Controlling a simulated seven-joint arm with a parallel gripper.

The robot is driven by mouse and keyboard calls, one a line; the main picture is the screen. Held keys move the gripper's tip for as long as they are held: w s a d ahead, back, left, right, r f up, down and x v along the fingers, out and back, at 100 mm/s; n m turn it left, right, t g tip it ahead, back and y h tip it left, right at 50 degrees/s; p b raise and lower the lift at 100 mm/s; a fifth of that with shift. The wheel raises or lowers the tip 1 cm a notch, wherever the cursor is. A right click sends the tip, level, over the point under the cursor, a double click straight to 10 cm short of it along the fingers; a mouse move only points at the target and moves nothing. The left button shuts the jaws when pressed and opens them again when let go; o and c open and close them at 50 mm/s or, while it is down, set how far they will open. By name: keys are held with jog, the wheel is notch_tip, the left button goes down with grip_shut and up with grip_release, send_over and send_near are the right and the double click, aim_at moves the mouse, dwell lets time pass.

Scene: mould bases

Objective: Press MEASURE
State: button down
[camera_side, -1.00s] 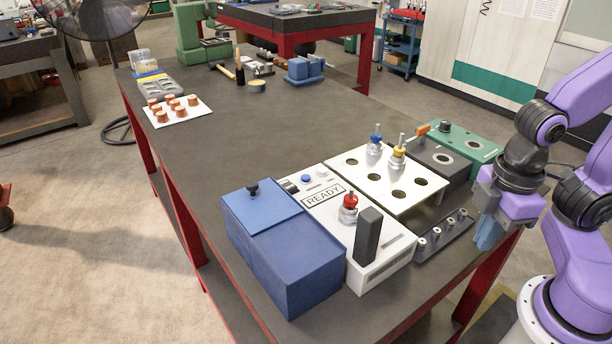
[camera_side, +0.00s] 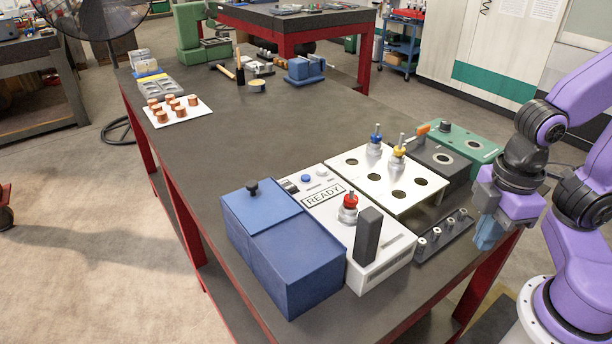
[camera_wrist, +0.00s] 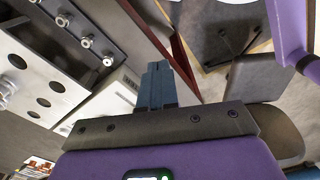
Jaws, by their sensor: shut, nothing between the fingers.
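The white measuring unit (camera_side: 377,272) stands near the table's front edge, with a display reading READY (camera_side: 324,196). A blue round button (camera_side: 306,178) and a pale round button (camera_side: 322,171) sit behind the display. I cannot read which one is labelled MEASURE. A red-topped metal piece (camera_side: 350,203) stands on the unit, behind a dark upright block (camera_side: 367,236). My gripper (camera_side: 487,240) hangs at the table's right edge, right of the unit and apart from it. Its blue fingers, also in the wrist view (camera_wrist: 157,75), are shut and empty.
A blue lidded box (camera_side: 285,255) adjoins the unit's left side. To the right are a white plate with holes (camera_side: 415,204), a dark rack of small pins (camera_side: 445,236) and a green block (camera_side: 470,148). Copper pieces (camera_side: 172,104) lie far left. The table's middle is clear.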

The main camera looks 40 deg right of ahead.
jog(key=w+a+t+y, duration=0.1)
jog(key=w+a, duration=0.5)
jog(key=w, duration=0.4)
notch_tip(320, 180, up, 4)
jog(key=m+t, duration=0.1)
jog(key=t, duration=0.7)
send_over(308, 179)
jog(key=shift+d+r+y, duration=0.1)
jog(key=shift+r+y, duration=0.1)
jog(key=shift+y, duration=0.1)
jog(key=shift+f, duration=4.4)
jog(key=shift+f, duration=0.1)
jog(key=shift+f, duration=0.35)
